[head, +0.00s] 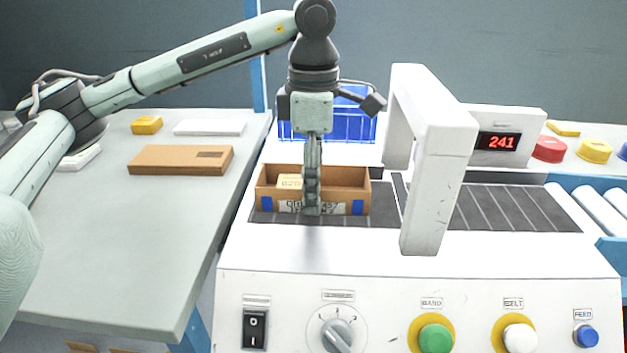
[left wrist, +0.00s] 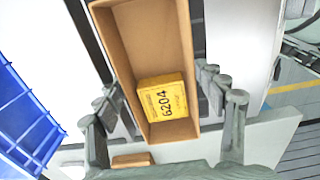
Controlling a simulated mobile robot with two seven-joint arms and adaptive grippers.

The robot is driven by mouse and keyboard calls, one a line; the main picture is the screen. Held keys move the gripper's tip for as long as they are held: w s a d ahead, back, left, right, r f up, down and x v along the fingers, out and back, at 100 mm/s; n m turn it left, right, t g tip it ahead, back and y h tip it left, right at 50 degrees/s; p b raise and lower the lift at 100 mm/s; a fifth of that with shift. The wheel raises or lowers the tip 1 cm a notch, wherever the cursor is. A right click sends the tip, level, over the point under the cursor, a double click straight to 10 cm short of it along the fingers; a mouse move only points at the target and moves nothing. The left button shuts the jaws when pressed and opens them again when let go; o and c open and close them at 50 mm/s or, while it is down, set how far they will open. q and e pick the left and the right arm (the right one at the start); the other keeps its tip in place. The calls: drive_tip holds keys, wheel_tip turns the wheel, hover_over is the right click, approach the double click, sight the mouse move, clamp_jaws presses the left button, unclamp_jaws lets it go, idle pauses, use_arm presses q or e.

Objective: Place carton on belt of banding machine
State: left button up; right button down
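The carton (head: 341,180) is an open brown box with a blue-marked printed front. It sits on or just above the left part of the dark belt (head: 522,208) of the banding machine (head: 420,268), left of its white arch. My left gripper (head: 312,205) comes down over the carton, one finger in front of its printed wall. In the left wrist view its fingers (left wrist: 160,85) lie along both long walls of the carton (left wrist: 125,35), seemingly against them. A yellow box marked 6204 (left wrist: 162,98) lies inside the carton. My right gripper is not in view.
The white arch (head: 432,150) stands over the belt just right of the carton. A blue bin (head: 350,118) is behind it. A flat brown box (head: 180,160) and a small yellow box (head: 147,125) lie on the grey table (head: 110,250). Rollers (head: 595,208) are at the right.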

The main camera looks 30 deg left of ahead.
use_arm(q)
drive_tip(key=shift+r, duration=0.2)
wheel_tip(320, 180, up, 2)
drive_tip(key=shift+r, duration=0.2)
wheel_tip(320, 180, up, 10)
drive_tip(key=p, duration=0.1)
drive_tip(key=shift+f+p, duration=0.25)
drive_tip(key=shift+p, duration=0.15)
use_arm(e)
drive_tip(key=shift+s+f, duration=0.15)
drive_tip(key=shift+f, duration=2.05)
